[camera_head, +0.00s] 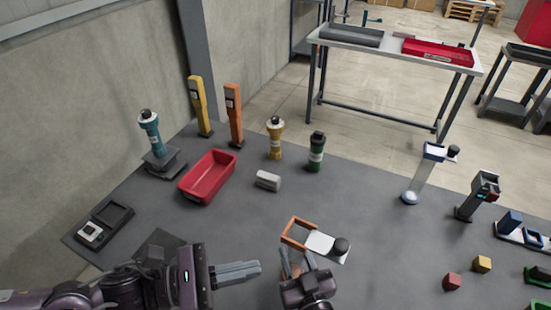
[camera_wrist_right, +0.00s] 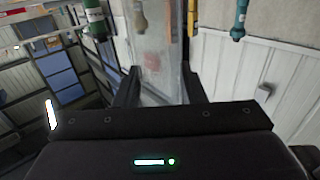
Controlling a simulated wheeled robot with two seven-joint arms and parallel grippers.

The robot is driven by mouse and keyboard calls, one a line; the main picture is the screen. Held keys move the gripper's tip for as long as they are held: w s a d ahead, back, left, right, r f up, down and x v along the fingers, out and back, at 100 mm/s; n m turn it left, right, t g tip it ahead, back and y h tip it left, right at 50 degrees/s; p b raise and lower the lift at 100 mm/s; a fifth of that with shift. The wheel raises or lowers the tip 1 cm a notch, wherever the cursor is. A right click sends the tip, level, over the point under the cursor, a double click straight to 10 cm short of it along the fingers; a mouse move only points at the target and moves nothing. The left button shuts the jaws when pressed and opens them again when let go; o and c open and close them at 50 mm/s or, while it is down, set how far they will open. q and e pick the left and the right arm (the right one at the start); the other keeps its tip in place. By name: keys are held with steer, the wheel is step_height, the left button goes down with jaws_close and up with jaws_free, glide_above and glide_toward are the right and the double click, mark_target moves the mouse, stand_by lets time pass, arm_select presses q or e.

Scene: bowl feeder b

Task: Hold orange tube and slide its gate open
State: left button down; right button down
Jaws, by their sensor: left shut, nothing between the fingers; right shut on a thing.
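The orange tube's orange top frame (camera_head: 298,233) is near the front middle of the table in the head view. Its white gate plate (camera_head: 320,243) with a black knob (camera_head: 341,246) sticks out to the right, and the frame's inside shows dark grey. My right gripper (camera_head: 291,264) is shut on the tube below the frame. In the right wrist view the clear tube body (camera_wrist_right: 163,65) stands between the fingers. My left gripper (camera_head: 240,270) is shut and empty, left of the tube and apart from it.
A red bin (camera_head: 208,178), a grey block (camera_head: 267,181), and yellow (camera_head: 275,138) and green (camera_head: 316,152) bottles stand behind. Small red (camera_head: 451,281) and yellow (camera_head: 481,264) cubes lie front right. The table's middle right is clear.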

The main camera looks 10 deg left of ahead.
steer(key=c, duration=0.8)
jaws_free()
steer(key=shift+c, duration=0.2)
steer(key=shift+s, duration=0.1)
steer(key=p+v, duration=0.2)
steer(key=v, duration=1.8)
steer(key=shift+p, duration=0.3)
